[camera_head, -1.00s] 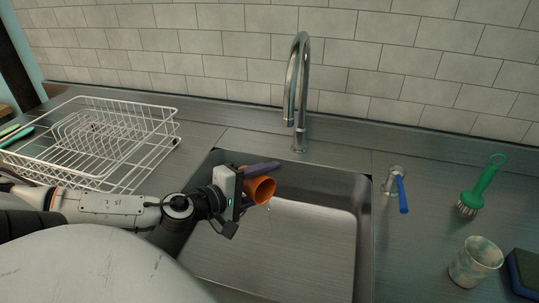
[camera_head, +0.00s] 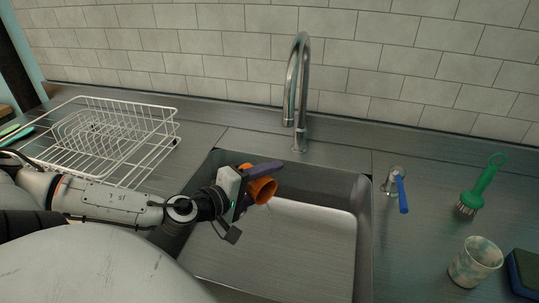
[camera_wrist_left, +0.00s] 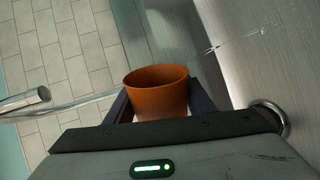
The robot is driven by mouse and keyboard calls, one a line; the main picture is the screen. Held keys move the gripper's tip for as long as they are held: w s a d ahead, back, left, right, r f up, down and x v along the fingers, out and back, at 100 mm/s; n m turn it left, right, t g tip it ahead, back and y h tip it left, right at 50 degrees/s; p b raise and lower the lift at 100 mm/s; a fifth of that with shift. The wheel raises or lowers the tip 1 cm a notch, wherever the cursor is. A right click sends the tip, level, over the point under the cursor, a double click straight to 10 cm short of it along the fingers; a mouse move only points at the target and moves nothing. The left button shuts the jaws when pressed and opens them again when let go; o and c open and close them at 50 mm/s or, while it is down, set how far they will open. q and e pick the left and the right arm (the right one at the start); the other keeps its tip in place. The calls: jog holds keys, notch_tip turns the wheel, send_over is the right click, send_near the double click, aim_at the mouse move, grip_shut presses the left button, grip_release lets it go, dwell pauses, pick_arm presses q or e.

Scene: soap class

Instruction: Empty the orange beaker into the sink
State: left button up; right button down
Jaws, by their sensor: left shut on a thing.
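The orange beaker (camera_head: 262,190) is held over the left part of the sink, tipped with its mouth toward the right. My left gripper (camera_head: 254,183) is shut on it; in the left wrist view the beaker (camera_wrist_left: 157,92) sits between the two dark fingers. In that view thin clear streaks and drops show beyond the beaker's rim. The sink (camera_head: 310,255) is a steel basin; its floor below the beaker looks bare. The beaker's inside bottom is hidden. My right gripper is not in view.
A steel faucet (camera_head: 299,90) rises behind the sink. A white dish rack (camera_head: 150,150) stands at the left. A blue-handled lever (camera_head: 401,194), a green brush (camera_head: 484,186), a speckled cup (camera_head: 475,262) and a sponge (camera_head: 525,270) are on the right counter.

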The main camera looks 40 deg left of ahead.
pick_arm(q)
jog(key=shift+d+r+m+y, duration=0.3)
jog(key=shift+m+y, duration=0.1)
jog(key=shift+m, duration=0.5)
jog(key=n, duration=0.1)
jog(key=a+f+n+h, duration=0.1)
jog(key=n, duration=0.1)
notch_tip(320, 180, down, 4)
jog(key=a+n+h+b, duration=0.2)
jog(key=n+h+b, duration=0.1)
jog(key=n+b, duration=0.4)
jog(key=a+r+n+p, duration=0.1)
jog(key=r+n, duration=0.1)
jog(key=a+r+n+t+h+p, duration=0.1)
jog(key=a+r+n, duration=0.1)
jog(key=n, duration=0.1)
jog(key=a+r+n+t+p, duration=0.1)
jog(key=a+r+n, duration=0.1)
jog(key=shift+w+h, duration=0.1)
jog(key=shift+h, duration=0.3)
